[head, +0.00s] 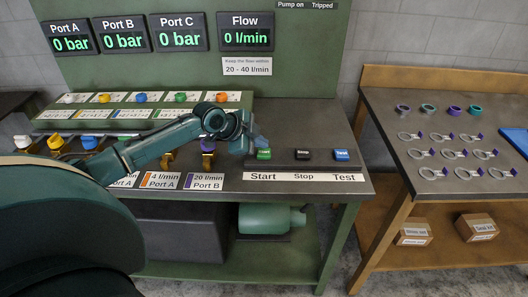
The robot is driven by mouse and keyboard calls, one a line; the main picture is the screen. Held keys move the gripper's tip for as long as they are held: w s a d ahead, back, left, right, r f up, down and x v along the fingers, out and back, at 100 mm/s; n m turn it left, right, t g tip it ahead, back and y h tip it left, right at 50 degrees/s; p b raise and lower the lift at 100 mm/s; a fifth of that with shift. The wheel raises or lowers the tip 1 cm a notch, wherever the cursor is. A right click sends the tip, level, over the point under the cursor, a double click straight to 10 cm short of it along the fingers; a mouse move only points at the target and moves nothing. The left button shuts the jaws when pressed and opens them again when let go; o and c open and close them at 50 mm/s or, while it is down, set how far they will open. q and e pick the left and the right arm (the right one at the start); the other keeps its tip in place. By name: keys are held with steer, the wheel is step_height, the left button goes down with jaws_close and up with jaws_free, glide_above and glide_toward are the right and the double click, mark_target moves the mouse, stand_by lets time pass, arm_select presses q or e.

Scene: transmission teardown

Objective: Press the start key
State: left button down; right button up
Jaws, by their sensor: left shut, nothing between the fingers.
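The green start key (264,154) sits on the dark bench top above the "Start" label. My left gripper (257,142) is shut and empty, just behind and to the left of the start key in the picture. I cannot tell whether its fingertips touch the key. The black stop key (303,155) and the blue test key (342,155) stand to the right in the same row. My right gripper is not in view.
Displays on the green panel read 0 bar for Port A (69,37), Port B and Port C, and 0 l/min for Flow (245,32). Valves with colored knobs (141,97) stand at left. A wooden side table (385,165) holds rings and several tagged parts.

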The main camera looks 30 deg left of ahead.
mark_target(260, 153)
arm_select(q)
steer(key=shift+f, duration=0.15)
stand_by(0.7)
steer(key=shift+f, duration=0.3)
steer(key=shift+f+b, duration=0.35)
steer(key=shift+f, duration=0.15)
stand_by(0.5)
steer(key=shift+r, duration=0.1)
steer(key=shift+r+p, duration=0.8)
step_height(260, 153, up, 5)
steer(key=p, duration=0.4)
steer(key=shift+r+p, duration=0.1)
steer(key=shift+p, duration=0.2)
stand_by(0.6)
